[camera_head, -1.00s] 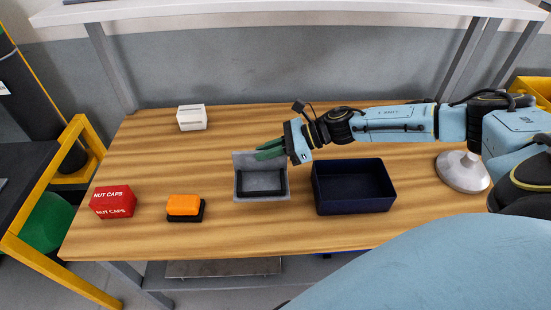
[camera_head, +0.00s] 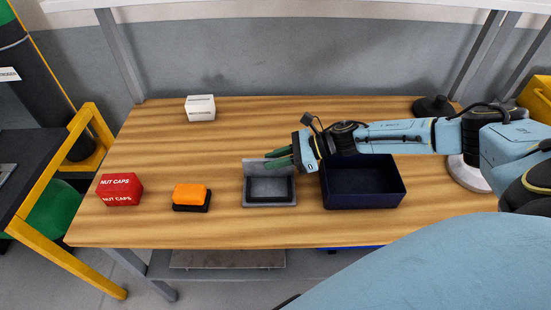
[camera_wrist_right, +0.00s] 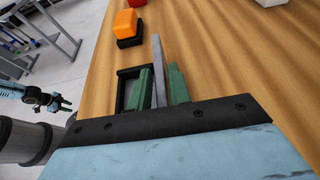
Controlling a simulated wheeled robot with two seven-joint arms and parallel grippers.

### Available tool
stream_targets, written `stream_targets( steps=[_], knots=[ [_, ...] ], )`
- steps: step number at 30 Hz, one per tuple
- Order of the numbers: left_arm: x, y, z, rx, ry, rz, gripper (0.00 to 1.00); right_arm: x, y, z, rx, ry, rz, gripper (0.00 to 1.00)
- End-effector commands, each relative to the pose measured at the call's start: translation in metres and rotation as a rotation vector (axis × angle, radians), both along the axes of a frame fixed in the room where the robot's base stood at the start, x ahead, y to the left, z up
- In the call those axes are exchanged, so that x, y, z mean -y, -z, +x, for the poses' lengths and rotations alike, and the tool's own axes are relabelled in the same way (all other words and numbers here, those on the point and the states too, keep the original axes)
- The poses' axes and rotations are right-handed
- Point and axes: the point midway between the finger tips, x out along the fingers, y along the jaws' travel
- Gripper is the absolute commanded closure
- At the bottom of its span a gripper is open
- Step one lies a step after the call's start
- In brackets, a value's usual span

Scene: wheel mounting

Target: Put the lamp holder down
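The lamp holder (camera_head: 270,203) is a grey angled plate with a black rectangular frame. It appears to rest on the wooden table, its grey back plate standing up. My right gripper (camera_head: 280,158) comes in from the right, its green fingers on either side of that back plate. In the right wrist view the right gripper's fingers (camera_wrist_right: 161,85) are close against both faces of the grey plate (camera_wrist_right: 157,60), and the black frame lies to their left. My left gripper (camera_wrist_right: 62,104) shows small at the left of the right wrist view, away from the table; its opening is unclear.
A dark blue box (camera_head: 363,190) stands just right of the lamp holder, under my right arm. An orange block on a black base (camera_head: 191,196), a red nut caps box (camera_head: 120,189) and a white box (camera_head: 200,108) stand left. The table's front strip (camera_head: 200,230) is clear.

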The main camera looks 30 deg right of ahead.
Motion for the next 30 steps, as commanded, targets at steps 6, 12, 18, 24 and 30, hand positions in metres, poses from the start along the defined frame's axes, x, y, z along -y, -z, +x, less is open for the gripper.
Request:
stream_targets(
  steps=[6,12,18,24,30],
  knots=[
    [-0.005,0.000,-0.003,-0.006,0.001,0.007,0.64,0.000,0.000,0.000,-0.001,0.000,0.000,0.68],
    [-0.006,-0.002,-0.003,-0.006,0.001,0.008,0.64,0.000,-0.002,0.000,-0.001,0.000,0.000,0.68],
    [-0.002,-0.002,-0.003,-0.005,-0.001,0.003,0.64,0.020,-0.011,-0.012,-0.002,0.004,-0.002,0.68],
    [0.003,0.001,-0.003,-0.005,-0.004,-0.004,0.64,0.055,-0.028,-0.034,-0.004,0.003,-0.004,0.68],
    [0.005,0.003,-0.002,-0.004,-0.004,-0.006,0.64,0.082,-0.042,-0.051,-0.003,0.001,-0.003,0.68]
  ],
)
